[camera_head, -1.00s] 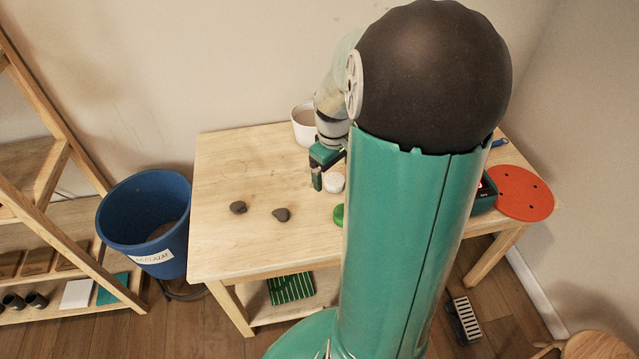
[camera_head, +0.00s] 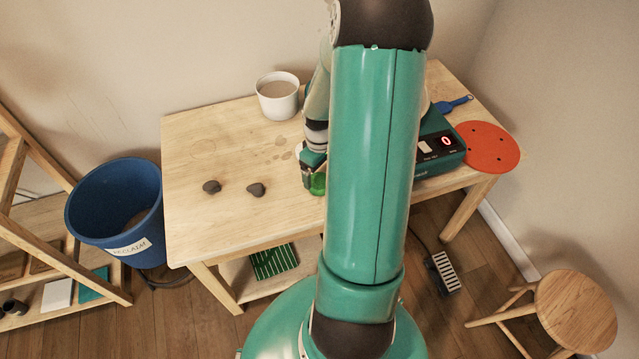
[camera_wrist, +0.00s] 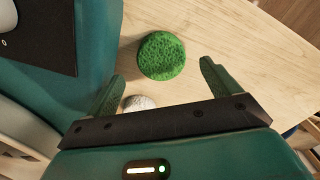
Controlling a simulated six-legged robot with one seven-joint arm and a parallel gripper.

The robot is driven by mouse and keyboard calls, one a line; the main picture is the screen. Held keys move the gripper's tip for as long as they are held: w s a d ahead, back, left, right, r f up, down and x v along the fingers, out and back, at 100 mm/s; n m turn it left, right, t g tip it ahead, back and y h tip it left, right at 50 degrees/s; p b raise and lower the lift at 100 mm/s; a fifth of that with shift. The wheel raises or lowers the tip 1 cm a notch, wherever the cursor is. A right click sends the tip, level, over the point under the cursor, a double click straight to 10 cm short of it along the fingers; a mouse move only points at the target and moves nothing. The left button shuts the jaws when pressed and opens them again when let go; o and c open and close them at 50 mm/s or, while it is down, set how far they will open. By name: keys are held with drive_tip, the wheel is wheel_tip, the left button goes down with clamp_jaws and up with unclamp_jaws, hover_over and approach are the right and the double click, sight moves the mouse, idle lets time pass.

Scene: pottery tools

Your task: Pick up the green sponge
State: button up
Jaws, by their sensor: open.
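The round green sponge (camera_wrist: 161,56) lies on the wooden table (camera_head: 225,222), just beyond and between my fingertips in the wrist view. In the head view only part of the sponge (camera_head: 318,184) shows beside my arm. My gripper (camera_wrist: 161,80) is open and empty, with one finger to each side. In the head view my gripper (camera_head: 308,178) hangs over the table close to the sponge. A white round object (camera_wrist: 139,103) lies near the gripper's base in the wrist view, partly hidden by the gripper.
A scale (camera_head: 440,148) and red disc (camera_head: 487,147) are on the right. A white container (camera_head: 278,100) stands at the back. Two dark lumps (camera_head: 212,187) (camera_head: 256,190) lie left of the gripper. A blue bucket (camera_head: 110,205) stands left of the table, and a stool (camera_head: 577,312) at lower right.

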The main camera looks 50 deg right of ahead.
sight(320, 181)
drive_tip(key=f, duration=0.4)
drive_tip(key=shift+s+a+f, duration=0.1)
drive_tip(key=shift+s, duration=0.1)
drive_tip(key=c, duration=0.8)
